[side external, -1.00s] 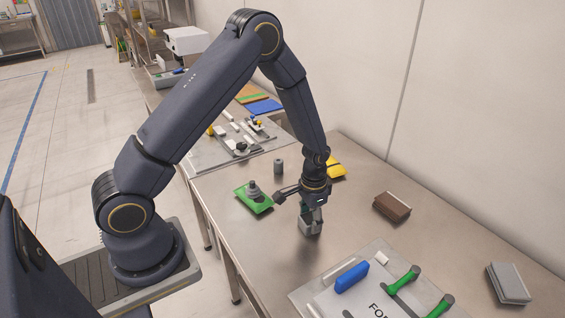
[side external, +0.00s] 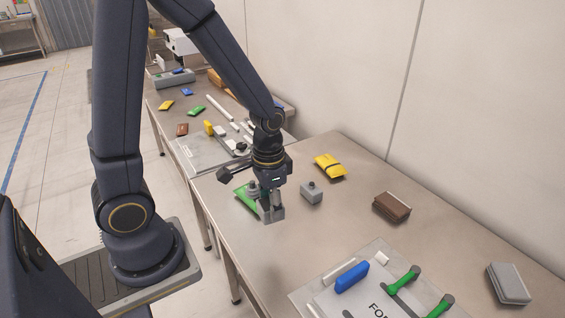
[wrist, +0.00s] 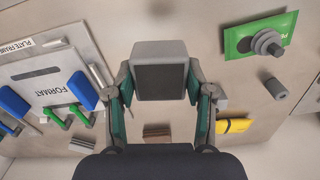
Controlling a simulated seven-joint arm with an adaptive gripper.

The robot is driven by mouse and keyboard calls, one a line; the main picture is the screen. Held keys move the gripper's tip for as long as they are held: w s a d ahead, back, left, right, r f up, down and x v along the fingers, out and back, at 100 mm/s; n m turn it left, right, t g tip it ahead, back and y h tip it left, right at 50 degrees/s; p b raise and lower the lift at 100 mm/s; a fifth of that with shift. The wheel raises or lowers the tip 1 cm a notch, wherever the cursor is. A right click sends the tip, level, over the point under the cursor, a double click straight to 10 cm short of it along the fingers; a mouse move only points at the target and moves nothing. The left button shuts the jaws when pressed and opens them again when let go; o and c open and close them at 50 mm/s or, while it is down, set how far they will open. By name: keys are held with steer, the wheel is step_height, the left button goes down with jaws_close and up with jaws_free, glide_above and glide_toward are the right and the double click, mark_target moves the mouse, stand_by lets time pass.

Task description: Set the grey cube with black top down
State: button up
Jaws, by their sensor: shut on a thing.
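My gripper (side external: 268,206) is shut on a grey cube (side external: 272,215), just in front of and right of the green packet. In the wrist view the cube (wrist: 161,50) sits between the two fingers, its dark, nearly black face (wrist: 161,82) toward the camera. The side view shows the cube low over the bench; I cannot tell whether it touches the surface. The fingers hide part of it there.
The green packet (side external: 243,198) with a grey stepped knob (wrist: 267,42) is close beside my gripper. A yellow packet (side external: 330,166), brown block (side external: 391,207) and format plate (side external: 335,299) lie farther off. Bench between is bare.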

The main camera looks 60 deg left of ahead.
mark_target(259, 240)
steer(key=shift+s+a+r, duration=0.1)
steer(key=shift+s, duration=0.4)
steer(key=shift+n, duration=0.8)
steer(key=a+f, duration=0.1)
steer(key=f, duration=0.1)
steer(key=a+f, duration=0.1)
steer(key=f, duration=0.2)
steer(key=a+f, duration=0.2)
steer(key=shift+s+f, duration=0.35)
steer(key=shift+f, duration=2.3)
steer(key=shift+f, duration=0.1)
steer(key=o, duration=1.2)
